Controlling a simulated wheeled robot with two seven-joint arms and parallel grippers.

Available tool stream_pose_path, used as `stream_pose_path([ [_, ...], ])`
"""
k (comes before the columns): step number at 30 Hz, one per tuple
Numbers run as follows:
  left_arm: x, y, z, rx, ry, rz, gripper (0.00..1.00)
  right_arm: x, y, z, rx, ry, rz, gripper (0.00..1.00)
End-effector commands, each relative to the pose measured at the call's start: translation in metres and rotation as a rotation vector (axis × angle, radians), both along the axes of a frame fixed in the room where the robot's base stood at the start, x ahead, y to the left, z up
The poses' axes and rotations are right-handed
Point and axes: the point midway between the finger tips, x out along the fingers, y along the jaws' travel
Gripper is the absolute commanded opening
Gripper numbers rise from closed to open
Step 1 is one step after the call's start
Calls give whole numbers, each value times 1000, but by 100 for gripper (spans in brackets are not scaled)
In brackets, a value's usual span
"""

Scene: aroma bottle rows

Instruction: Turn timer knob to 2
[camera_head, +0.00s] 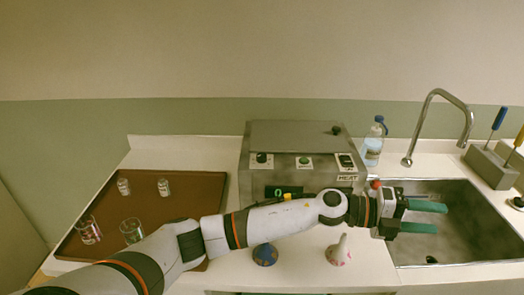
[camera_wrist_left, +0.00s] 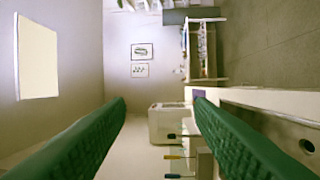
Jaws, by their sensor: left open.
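A grey metal machine (camera_head: 295,135) stands on the counter in the head view. Its front has a black knob (camera_head: 262,158) at the left, a green button (camera_head: 304,161) in the middle and a black control (camera_head: 346,160) at the right above a label that reads HEAT. The other labels are too small to read. A dark display (camera_head: 284,192) below shows a green digit that looks like 0. My left arm crosses in front of the machine's lower part. My left gripper (camera_head: 440,218) is open and empty over the sink, right of the machine and apart from it.
A brown tray (camera_head: 180,181) with several glasses lies at the left. A blue flask (camera_head: 265,255) and a pink-white flask (camera_head: 339,251) stand close to my arm. A clear bottle (camera_head: 373,145), a sink (camera_head: 459,250) with a tall faucet (camera_head: 440,93), and a tool rack (camera_head: 492,163) are at the right.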

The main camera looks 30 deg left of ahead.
Motion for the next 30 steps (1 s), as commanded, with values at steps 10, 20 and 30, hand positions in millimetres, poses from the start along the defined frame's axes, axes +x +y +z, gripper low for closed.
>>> stream_pose_path([
  [10,74,214,1,1119,-10,-251,49,0,0,0,0,-1,-1,54],
  [20,48,410,99,1561,404,-111,49,1,0,0,0,-1,-1,54],
  [30,42,421,73,1581,444,-105,49,1,1,9,1,-1,-1,54],
])
